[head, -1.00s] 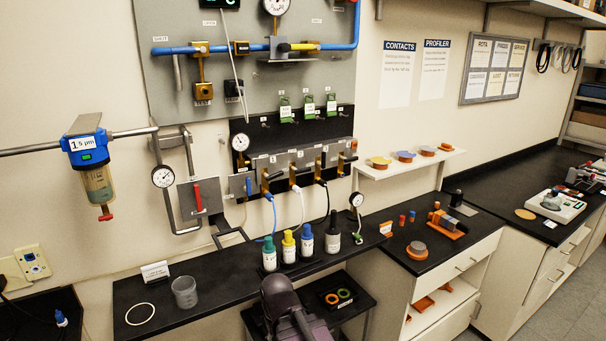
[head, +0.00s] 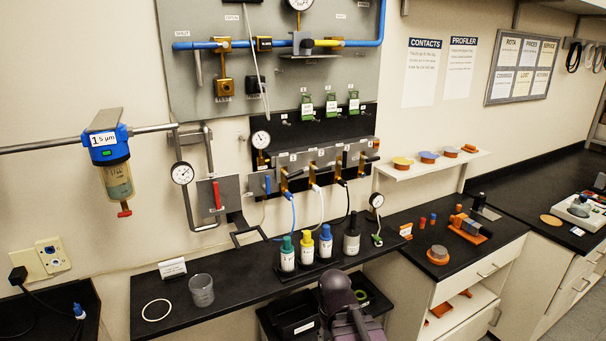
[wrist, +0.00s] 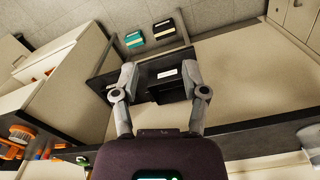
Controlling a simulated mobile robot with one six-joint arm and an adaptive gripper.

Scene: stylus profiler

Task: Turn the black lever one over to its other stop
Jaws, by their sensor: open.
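A row of valves with black levers sits on the grey manifold (head: 322,155) on the wall panel, above the bench. The leftmost black lever (head: 295,173) sticks out sideways at its brass valve. Another black lever (head: 371,158) is at the right end. The number tags are too small to read surely, so I cannot tell which lever is number one or its exact stop. My gripper (wrist: 160,78) is open and empty in the wrist view, pointing down past the bench edge. In the head view my purple arm is low in front of the bench, well below the levers, and hides the fingers.
Bottles with teal (head: 287,254), yellow (head: 307,246) and blue caps stand below the manifold, with hoses hanging above them. A clear beaker (head: 201,291) and a white ring (head: 156,310) are at the left.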

